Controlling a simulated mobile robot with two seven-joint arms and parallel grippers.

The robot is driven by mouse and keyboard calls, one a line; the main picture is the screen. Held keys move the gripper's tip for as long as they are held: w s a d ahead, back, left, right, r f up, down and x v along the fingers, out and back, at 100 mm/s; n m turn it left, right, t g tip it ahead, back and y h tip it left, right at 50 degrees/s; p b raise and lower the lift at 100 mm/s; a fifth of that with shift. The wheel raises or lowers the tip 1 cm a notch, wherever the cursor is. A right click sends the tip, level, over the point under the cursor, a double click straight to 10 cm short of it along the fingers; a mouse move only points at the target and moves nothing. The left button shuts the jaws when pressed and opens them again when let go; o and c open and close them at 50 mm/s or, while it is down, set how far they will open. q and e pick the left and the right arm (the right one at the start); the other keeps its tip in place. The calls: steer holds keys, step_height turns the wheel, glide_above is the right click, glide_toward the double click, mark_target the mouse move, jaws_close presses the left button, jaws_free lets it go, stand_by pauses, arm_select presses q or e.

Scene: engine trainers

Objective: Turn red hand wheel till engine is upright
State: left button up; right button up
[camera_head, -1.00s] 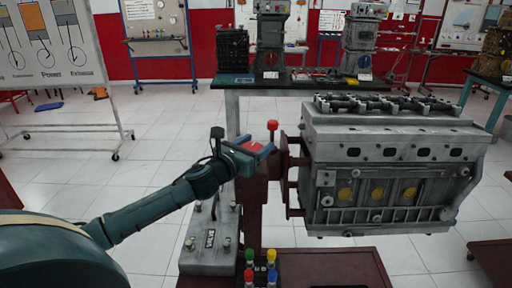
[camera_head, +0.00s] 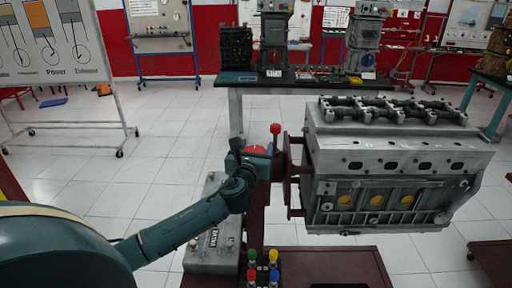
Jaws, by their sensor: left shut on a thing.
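The grey engine block (camera_head: 395,170) hangs from a dark red stand (camera_head: 255,215) by a flange on its left side. Its valve gear is on top, and its front side with three yellow plugs faces me. The top face shows clearly, and the block looks close to upright with a slight lean towards me. The red hand wheel (camera_head: 257,150) is at the left end of the stand's head, partly hidden by my gripper. My left gripper (camera_head: 254,158) is shut on the wheel. My right gripper is not in view.
A red-knobbed lever (camera_head: 275,129) stands up beside the wheel. A grey control box (camera_head: 212,245) and several coloured knobs (camera_head: 262,268) are low in front. A dark table (camera_head: 300,86) with engine parts stands behind. The tiled floor at left is open.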

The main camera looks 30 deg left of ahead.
arm_select(q)
steer(key=o, duration=1)
steer(key=b+v, duration=0.1)
steer(key=v, duration=1.2)
